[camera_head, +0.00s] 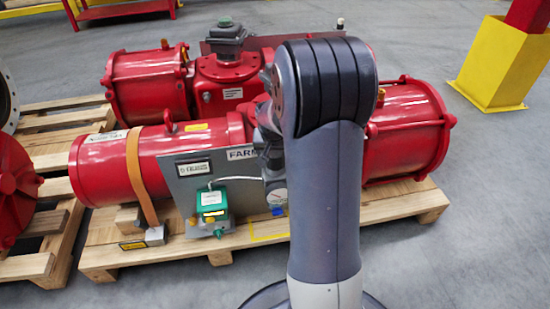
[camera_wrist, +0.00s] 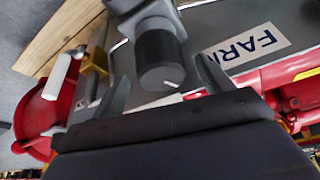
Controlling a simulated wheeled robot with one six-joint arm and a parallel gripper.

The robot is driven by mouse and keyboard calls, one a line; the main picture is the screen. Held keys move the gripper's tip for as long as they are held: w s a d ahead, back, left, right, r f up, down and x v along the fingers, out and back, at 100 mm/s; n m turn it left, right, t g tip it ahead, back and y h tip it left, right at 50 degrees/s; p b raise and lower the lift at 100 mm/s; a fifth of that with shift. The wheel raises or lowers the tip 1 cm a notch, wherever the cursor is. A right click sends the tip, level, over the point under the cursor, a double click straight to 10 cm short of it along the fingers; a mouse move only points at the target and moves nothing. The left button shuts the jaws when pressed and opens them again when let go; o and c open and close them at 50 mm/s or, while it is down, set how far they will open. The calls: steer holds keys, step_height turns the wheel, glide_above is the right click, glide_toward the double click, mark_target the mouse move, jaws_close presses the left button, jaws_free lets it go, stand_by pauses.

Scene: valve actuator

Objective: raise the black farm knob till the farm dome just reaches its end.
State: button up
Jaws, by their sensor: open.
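The black knob (camera_wrist: 158,55) shows in the wrist view, a dark cylinder with a grey end face bearing a white mark. It sits beside the FARM label (camera_wrist: 248,45) on the grey panel. My open gripper (camera_wrist: 163,72) has one finger on each side of the knob, with visible gaps. In the head view the FARM label (camera_head: 241,153) is partly covered by my arm, which also hides the knob and gripper. A grey housing with a green-topped dome (camera_head: 227,33) stands on the rear red actuator; I cannot tell whether it is the farm dome.
Red actuators (camera_head: 110,165) lie on wooden pallets (camera_head: 100,258). A green box with yellow fittings (camera_head: 211,203) is on the panel's lower part. A pale cylinder (camera_wrist: 62,75) and a brass fitting (camera_wrist: 93,60) lie left of my gripper.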

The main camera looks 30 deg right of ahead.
steer(key=shift+x, duration=0.85)
steer(key=shift+c, duration=0.3)
steer(key=c, duration=0.9)
